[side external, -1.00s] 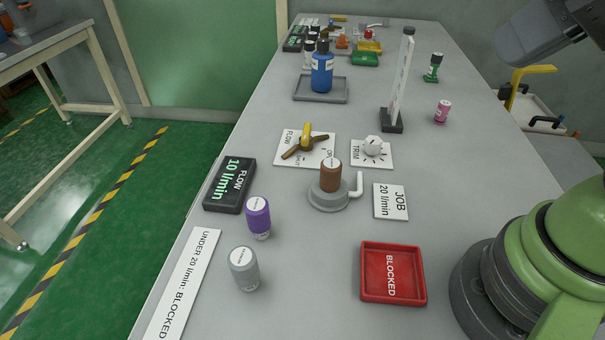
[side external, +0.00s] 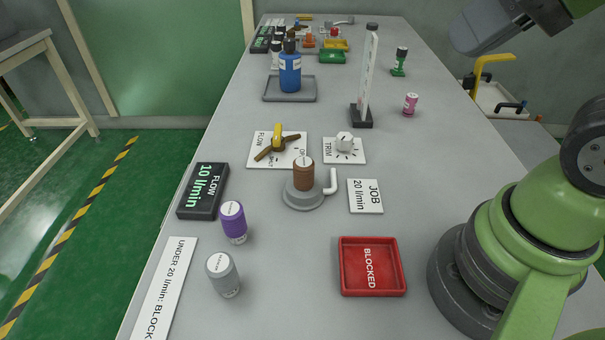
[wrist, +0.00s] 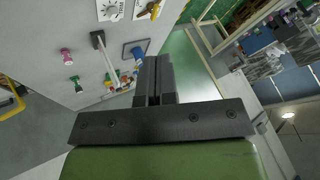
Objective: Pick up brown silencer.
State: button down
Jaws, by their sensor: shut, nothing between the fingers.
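The brown silencer (side external: 303,175) stands upright on a round grey base (side external: 304,200) with a white side tube, in the middle of the table in the side view. My gripper (wrist: 154,80) shows in the wrist view with its two dark fingers together and nothing between them. It points over the far part of the table, away from the silencer. The silencer is not seen in the wrist view. In the side view the fingers are out of frame; only part of my arm shows at the right.
Purple (side external: 233,223) and grey (side external: 223,275) cylinders stand front left, near a display (side external: 203,191) reading 10 l/min. A red BLOCKED tray (side external: 371,266) lies front right. Behind are a yellow-handled valve (side external: 278,143), a TRIM knob (side external: 344,142), an upright gauge (side external: 368,80) and a blue bottle (side external: 290,72).

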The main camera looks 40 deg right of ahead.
jog(key=c, duration=0.6)
grip_release()
